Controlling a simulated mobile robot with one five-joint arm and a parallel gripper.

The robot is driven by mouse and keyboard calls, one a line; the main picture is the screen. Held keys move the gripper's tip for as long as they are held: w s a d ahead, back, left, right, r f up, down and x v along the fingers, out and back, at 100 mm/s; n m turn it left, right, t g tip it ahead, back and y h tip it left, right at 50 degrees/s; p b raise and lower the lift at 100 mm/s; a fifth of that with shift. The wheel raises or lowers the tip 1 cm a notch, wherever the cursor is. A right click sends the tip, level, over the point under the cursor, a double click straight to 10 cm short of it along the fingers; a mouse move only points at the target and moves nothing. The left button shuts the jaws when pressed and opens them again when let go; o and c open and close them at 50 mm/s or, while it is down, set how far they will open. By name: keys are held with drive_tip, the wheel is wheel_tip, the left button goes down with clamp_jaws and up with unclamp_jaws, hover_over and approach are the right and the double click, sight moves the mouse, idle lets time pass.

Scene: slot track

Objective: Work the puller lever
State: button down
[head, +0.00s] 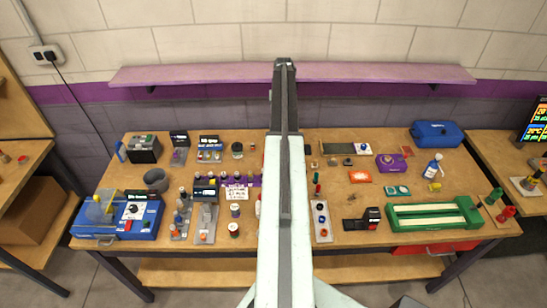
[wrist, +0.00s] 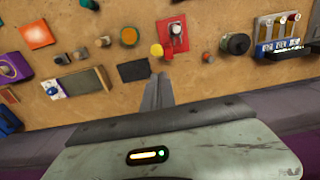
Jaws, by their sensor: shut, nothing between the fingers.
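I cannot make out for certain which item is the puller lever. In the wrist view a red plate (wrist: 180,46) with a metal piece on it lies on the bench just beyond my gripper and a little to its right. My gripper (wrist: 157,90) is shut and empty, its two fingers together over the bench's back edge. In the head view my arm reaches straight across the middle of the bench towards the wall and hides the strip beneath it. A grey fixture (head: 205,224) stands on the bench left of my arm.
The wooden bench (head: 335,235) is crowded with small items. A purple shelf (head: 380,73) runs along the wall behind. A black square (wrist: 133,70) lies beside my fingers. A blue case (head: 438,134), a green tray (head: 433,223) and an orange box (head: 360,176) are to the right.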

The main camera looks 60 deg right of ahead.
drive_tip(key=r+p, duration=0.1)
drive_tip(key=d+r, duration=0.1)
drive_tip(key=w+r+p, duration=0.1)
drive_tip(key=shift+w+d+r+p, duration=0.1)
drive_tip(key=shift+d+p, duration=0.2)
drive_tip(key=shift+p, duration=0.05)
idle(0.3)
drive_tip(key=w+a+f+n+b, duration=0.2)
drive_tip(key=w+a+f+b, duration=0.1)
drive_tip(key=w+a, duration=0.9)
drive_tip(key=w+a+f+n+b, duration=0.3)
drive_tip(key=w+a, duration=0.6)
drive_tip(key=a, duration=0.6)
drive_tip(key=a+f+n+b, duration=0.1)
drive_tip(key=a+f+b, duration=0.1)
drive_tip(key=a, duration=0.9)
drive_tip(key=s+a+f+n+b, duration=0.1)
drive_tip(key=a+f+n+b, duration=0.1)
drive_tip(key=a, duration=1)
drive_tip(key=s+a+f+n+b, duration=0.1)
drive_tip(key=a+f+b, duration=0.1)
drive_tip(key=a, duration=1)
drive_tip(key=shift+s+a+f+n, duration=0.15)
drive_tip(key=shift+s+n, duration=0.05)
drive_tip(key=shift+n, duration=0.1)
drive_tip(key=s+a+f+n+b, duration=0.1)
drive_tip(key=s+a, duration=0.8)
drive_tip(key=s, duration=0.3)
drive_tip(key=shift+s+a, duration=0.15)
drive_tip(key=shift+a, duration=0.25)
